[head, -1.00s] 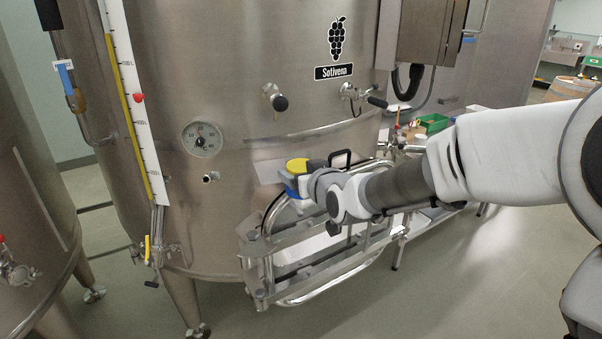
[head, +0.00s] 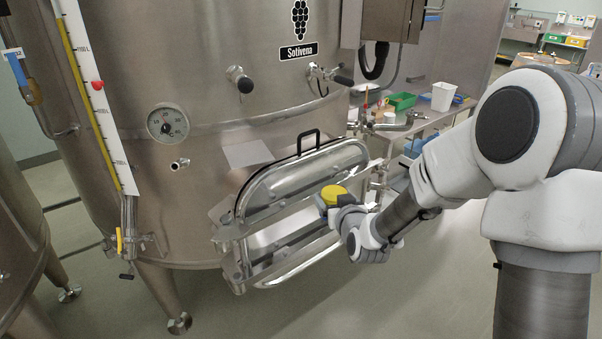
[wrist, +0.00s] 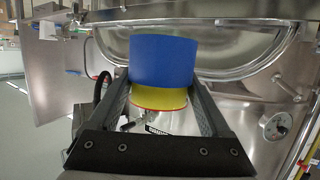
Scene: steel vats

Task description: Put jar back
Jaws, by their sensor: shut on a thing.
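The jar has a yellow lid and a blue body. In the head view its yellow lid (head: 335,193) shows in front of the vat's hatch, with most of the body hidden by my gripper (head: 338,205). In the wrist view the jar (wrist: 162,62) sits between the two fingers of my gripper (wrist: 160,88), which is shut on it. Its blue part is above its yellow part in that picture. The jar is held up in the air, in front of the oval steel hatch door (head: 300,172).
The steel vat (head: 220,60) fills the left, with a dial gauge (head: 168,123) and protruding valves (head: 240,79). A side table at the right holds a green bin (head: 402,101) and a white container (head: 443,97). Open floor lies below the hatch.

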